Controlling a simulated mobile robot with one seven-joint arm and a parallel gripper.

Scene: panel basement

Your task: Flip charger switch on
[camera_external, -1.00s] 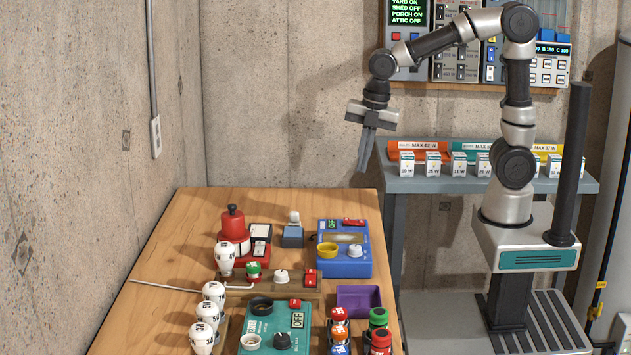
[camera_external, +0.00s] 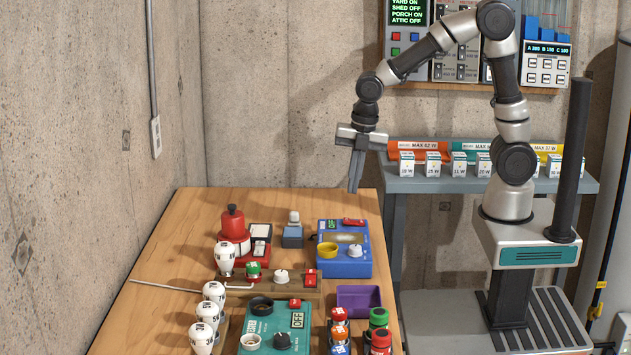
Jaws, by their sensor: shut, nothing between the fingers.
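My gripper (camera_external: 354,188) is shut and empty, fingers pointing down. In the picture its tips are just above the blue box (camera_external: 357,268) on the wooden bench and look apart from it. The blue box has a red rocker switch (camera_external: 354,222) at its back, a small green-lit display (camera_external: 333,224), a yellow ring and a white knob. A teal box (camera_external: 264,326) nearer the front has a red switch (camera_external: 295,303), an OFF sign (camera_external: 298,320), and dark and white round parts. The labels are too small to tell which box is the charger.
White bulbs (camera_external: 211,292) stand along the bench's left side. A red lamp-like object (camera_external: 233,225), a purple tray (camera_external: 358,299) and red- and green-capped cylinders (camera_external: 379,318) stand nearby. A grey shelf (camera_external: 480,184) with small boxes is behind my arm.

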